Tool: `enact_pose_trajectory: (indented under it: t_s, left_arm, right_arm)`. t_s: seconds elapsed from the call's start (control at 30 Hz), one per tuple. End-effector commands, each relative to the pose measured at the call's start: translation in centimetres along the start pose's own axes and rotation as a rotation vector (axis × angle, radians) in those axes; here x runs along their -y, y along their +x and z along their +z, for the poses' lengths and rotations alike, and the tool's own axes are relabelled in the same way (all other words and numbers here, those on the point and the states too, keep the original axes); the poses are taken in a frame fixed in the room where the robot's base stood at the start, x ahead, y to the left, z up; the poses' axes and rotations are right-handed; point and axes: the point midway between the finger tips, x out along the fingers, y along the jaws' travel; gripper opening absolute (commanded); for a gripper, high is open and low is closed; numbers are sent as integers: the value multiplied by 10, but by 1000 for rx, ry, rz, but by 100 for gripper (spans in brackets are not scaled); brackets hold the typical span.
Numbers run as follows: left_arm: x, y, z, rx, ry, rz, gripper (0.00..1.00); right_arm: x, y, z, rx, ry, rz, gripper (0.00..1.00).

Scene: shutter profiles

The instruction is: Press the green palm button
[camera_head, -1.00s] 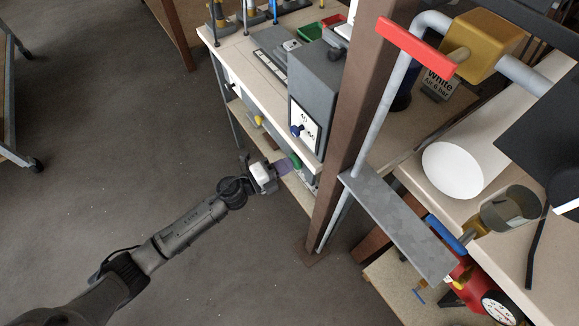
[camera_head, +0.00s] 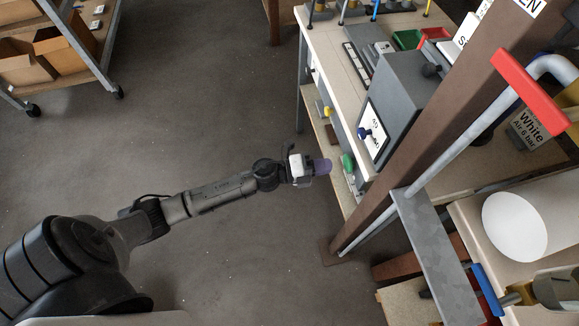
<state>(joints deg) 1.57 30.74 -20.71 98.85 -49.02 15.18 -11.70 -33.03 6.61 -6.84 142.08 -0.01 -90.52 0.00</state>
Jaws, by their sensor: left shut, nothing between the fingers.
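The green palm button (camera_head: 348,162) sits on the front edge panel of the workbench, below the grey machine box. My left gripper (camera_head: 322,167) comes in from the left at about the button's height in the picture. In the picture a small gap shows between the fingertips and the button; I cannot tell the exact distance in depth. My right gripper is not in view.
A yellow button (camera_head: 327,111) and a blue knob (camera_head: 364,133) are near the green button. A brown post (camera_head: 440,110) and a grey metal plate (camera_head: 437,255) stand to the right. A shelf rack with cardboard boxes (camera_head: 62,50) is far left. The floor (camera_head: 200,110) is clear.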

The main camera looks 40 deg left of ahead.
Motion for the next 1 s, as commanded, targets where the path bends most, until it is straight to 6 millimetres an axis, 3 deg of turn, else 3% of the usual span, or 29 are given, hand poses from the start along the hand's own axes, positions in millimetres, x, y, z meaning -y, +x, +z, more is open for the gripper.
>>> enact_pose_trajectory:
  t_s: [0.2, 0.43, 0.67, 1.0]
  left_arm:
    - [1, -45, 0, 2, -1, 3, 0]
    - [1, -77, 1, 3, -1, 1, 0]
    - [1, -91, 1, 2, 1, 0, 0]
    - [1, -92, 1, 1, 2, -1, 0]
  right_arm:
    - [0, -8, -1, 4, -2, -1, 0]
    - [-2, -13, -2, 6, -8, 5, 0]
    - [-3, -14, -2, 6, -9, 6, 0]
    - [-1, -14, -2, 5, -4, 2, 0]
